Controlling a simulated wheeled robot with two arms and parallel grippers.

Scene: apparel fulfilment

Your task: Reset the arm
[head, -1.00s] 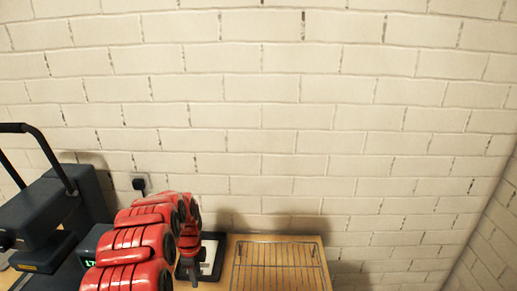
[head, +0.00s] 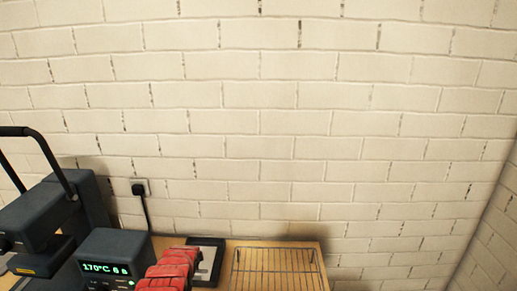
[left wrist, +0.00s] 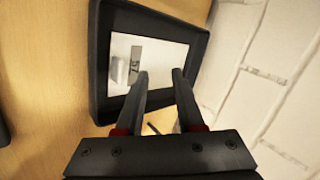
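My left gripper (left wrist: 161,74) shows in the left wrist view with its two dark fingers apart and nothing held between them. Its fingertips overlap the view of a black-framed light panel (left wrist: 180,45); I cannot tell the distance between them. My right arm and gripper are not in view.
A heat press (head: 50,215) stands at the left beside a control box (head: 115,250) with a green display. The black-framed panel (head: 208,262) and a wire rack (head: 277,268) lie on the wooden table. A brick wall (head: 300,120) rises behind.

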